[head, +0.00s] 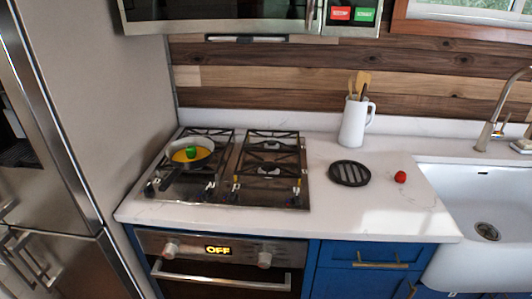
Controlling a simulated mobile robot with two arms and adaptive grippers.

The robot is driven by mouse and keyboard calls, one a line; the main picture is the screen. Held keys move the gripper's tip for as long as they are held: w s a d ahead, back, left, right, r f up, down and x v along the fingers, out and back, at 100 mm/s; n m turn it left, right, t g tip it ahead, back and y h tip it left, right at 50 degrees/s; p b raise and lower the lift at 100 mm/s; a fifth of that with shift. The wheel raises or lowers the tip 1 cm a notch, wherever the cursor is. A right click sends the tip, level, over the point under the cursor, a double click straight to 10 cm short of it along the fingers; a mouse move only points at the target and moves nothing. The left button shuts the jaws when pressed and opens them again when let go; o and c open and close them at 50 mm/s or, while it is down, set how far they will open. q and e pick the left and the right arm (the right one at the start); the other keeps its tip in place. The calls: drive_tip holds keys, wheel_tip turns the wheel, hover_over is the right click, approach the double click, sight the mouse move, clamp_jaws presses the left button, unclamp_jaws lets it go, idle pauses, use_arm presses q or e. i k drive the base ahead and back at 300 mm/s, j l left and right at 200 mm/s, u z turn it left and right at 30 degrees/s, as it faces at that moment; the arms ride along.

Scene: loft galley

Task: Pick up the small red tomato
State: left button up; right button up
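The small red tomato (400,177) lies on the white countertop (330,220). It is right of a round black slatted trivet (350,174), apart from it, and a little left of the white sink (455,195). Nothing covers it. Neither of my grippers can be made out in the head view, and nothing touches the tomato.
A pan (190,152) with yellow contents and a green item sits on the stove (232,190). A white pitcher (355,122) of wooden utensils stands behind the trivet. A faucet (490,130) rises behind the sink. The counter in front of the tomato is clear.

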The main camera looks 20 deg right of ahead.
sight(400, 177)
drive_tip(key=z, duration=2.5)
